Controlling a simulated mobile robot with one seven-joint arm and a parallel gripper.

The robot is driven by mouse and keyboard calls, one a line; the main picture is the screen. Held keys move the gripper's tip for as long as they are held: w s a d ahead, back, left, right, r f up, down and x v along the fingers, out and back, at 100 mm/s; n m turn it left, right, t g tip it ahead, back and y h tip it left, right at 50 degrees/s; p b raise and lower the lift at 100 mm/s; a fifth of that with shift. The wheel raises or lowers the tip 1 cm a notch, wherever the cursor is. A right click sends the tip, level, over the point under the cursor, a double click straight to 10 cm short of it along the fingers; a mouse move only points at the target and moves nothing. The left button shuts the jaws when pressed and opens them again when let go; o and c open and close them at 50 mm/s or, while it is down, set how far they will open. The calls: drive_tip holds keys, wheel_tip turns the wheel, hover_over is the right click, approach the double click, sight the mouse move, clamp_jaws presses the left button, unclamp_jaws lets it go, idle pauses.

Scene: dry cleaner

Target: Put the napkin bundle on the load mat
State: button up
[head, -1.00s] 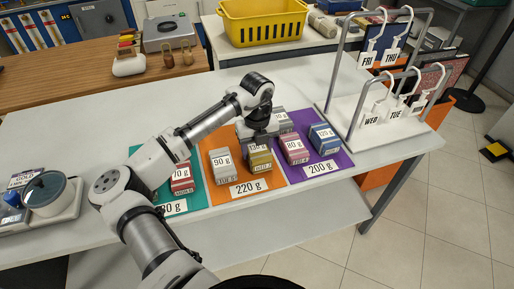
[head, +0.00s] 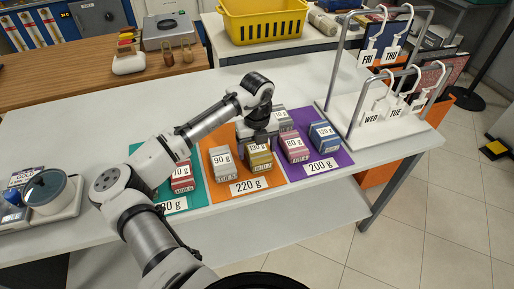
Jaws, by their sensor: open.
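Three coloured mats lie on the white table: a teal mat (head: 196,196) marked with a partly hidden weight, an orange mat (head: 233,200) marked 220 g, and a purple mat (head: 318,181) marked 200 g. Labelled bundles stand on them. My gripper (head: 257,138) is open just above a gold bundle (head: 260,161) marked 130 g on the orange mat. A grey bundle (head: 222,167) marked 90 g stands left of it. The name labels are too small to tell which is the napkin bundle. My arm partly hides the teal mat.
Purple mat: a pink bundle (head: 294,151) marked 80 g and a blue bundle (head: 323,138); a grey bundle (head: 284,117) behind. A red bundle (head: 182,180) is on teal. A hanger rack (head: 350,100) stands right, a scale (head: 64,205) left.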

wheel_tip(320, 180, up, 12)
drive_tip(key=b, duration=0.2)
